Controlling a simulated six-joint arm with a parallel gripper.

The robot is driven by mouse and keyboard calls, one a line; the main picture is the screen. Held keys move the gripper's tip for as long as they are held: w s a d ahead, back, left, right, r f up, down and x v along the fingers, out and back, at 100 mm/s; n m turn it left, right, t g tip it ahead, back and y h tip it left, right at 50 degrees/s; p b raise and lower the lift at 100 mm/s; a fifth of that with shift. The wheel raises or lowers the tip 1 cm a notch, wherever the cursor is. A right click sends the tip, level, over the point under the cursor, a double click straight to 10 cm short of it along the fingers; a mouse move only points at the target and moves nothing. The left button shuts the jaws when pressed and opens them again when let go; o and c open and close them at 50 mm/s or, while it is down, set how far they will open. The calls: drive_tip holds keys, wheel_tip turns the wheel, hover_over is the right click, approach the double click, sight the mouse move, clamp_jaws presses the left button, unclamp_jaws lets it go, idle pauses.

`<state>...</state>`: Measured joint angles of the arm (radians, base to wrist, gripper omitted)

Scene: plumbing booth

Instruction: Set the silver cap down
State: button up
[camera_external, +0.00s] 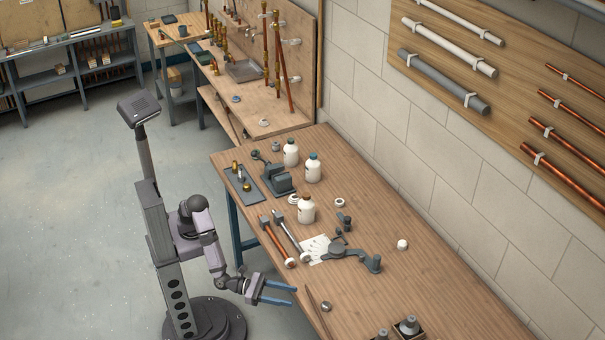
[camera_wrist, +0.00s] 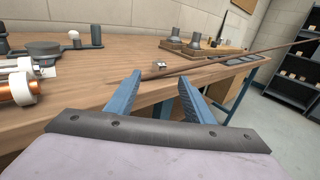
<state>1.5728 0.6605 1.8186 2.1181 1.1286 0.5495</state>
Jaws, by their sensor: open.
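My gripper (camera_external: 294,295) is open, with its two blue fingers apart and nothing between them. In the wrist view my gripper (camera_wrist: 160,82) points at the front edge of the wooden workbench (camera_wrist: 95,80). A small silvery piece (camera_wrist: 162,57), perhaps the silver cap, rests on the bench just beyond the fingertips. A small piece (camera_external: 326,306) near the front edge in the external view may be the same one. It is too small there to tell.
A thin brown rod (camera_wrist: 222,62) lies beyond the fingers, near the bench edge. Grey fittings (camera_external: 409,325) stand at the near end. The bench's right part is mostly clear.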

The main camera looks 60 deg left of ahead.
idle(0.4)
drive_tip(key=w+a+r+n+t+y+p, duration=0.1)
drive_tip(key=w+a+r+y+p, duration=0.1)
drive_tip(key=w+r+p, duration=0.65)
drive_tip(key=m+g+p, duration=0.2)
drive_tip(key=g+p, duration=0.2)
drive_tip(key=p, duration=0.1)
approach(325, 304)
drive_tip(key=shift+w+r, duration=0.2)
drive_tip(key=shift+w, duration=0.35)
drive_tip(key=shift+w+r, duration=0.2)
drive_tip(key=shift+w, duration=0.3)
drive_tip(key=shift+s+d+f+g, duration=0.15)
drive_tip(key=shift+s+f+g, duration=0.15)
drive_tip(key=shift+f+g, duration=0.15)
drive_tip(key=shift+p+x, duration=0.8)
drive_tip(key=shift+x, duration=0.75)
drive_tip(key=shift+p+x, duration=0.85)
drive_tip(key=shift+x, duration=1.25)
drive_tip(key=shift+s+d, duration=0.1)
drive_tip(key=c, duration=1.2)
